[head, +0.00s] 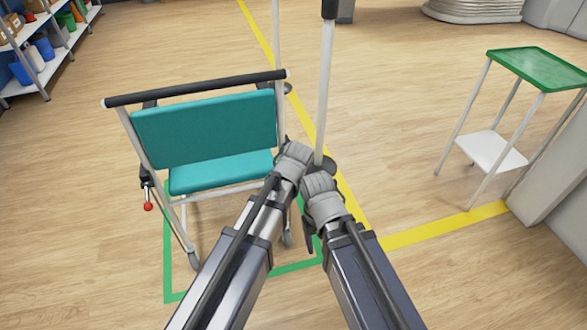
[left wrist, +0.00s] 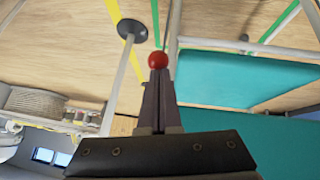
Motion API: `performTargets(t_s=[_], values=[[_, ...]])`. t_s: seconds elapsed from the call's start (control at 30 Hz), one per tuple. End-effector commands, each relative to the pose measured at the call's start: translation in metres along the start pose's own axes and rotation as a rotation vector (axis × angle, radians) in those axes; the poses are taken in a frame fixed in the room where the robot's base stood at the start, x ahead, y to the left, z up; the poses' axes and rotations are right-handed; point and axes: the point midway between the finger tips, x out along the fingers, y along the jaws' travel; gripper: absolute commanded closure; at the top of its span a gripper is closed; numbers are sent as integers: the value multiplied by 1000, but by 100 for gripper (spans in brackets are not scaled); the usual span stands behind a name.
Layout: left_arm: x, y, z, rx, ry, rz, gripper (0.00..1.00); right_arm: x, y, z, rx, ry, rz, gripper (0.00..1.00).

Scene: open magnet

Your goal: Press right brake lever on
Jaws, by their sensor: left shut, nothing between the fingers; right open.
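The wheelchair-like chair has a teal backrest (head: 205,128) and seat, and stands facing away in the head view. The right brake lever's red knob (left wrist: 158,60) shows in the left wrist view, right at the tips of my left gripper (left wrist: 157,76). The fingers are shut with nothing between them; I cannot tell whether they touch the knob. In the head view my left gripper (head: 292,160) is beside the chair's right side and hides that lever. My right gripper (head: 309,232) is open and empty just right of it, its fingers only partly visible.
The other brake lever's red knob (head: 148,206) is on the chair's left side. A white post (head: 324,90) on a dark round base stands close beyond my grippers. A green-topped stand (head: 540,66) is at right, shelves (head: 50,60) at upper left. Floor between is clear.

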Motion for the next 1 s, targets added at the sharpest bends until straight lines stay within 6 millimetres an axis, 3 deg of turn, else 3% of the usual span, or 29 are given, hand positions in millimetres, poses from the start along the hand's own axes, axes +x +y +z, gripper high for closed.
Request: performTargets(t_s=[0.13,1.0], values=[[9,-2,7,0,-1,0,100,11,-1,-1,-1,0,2,34],[-7,2,-5,0,-3,-1,100,-9,1,0,0,0,2,34]])
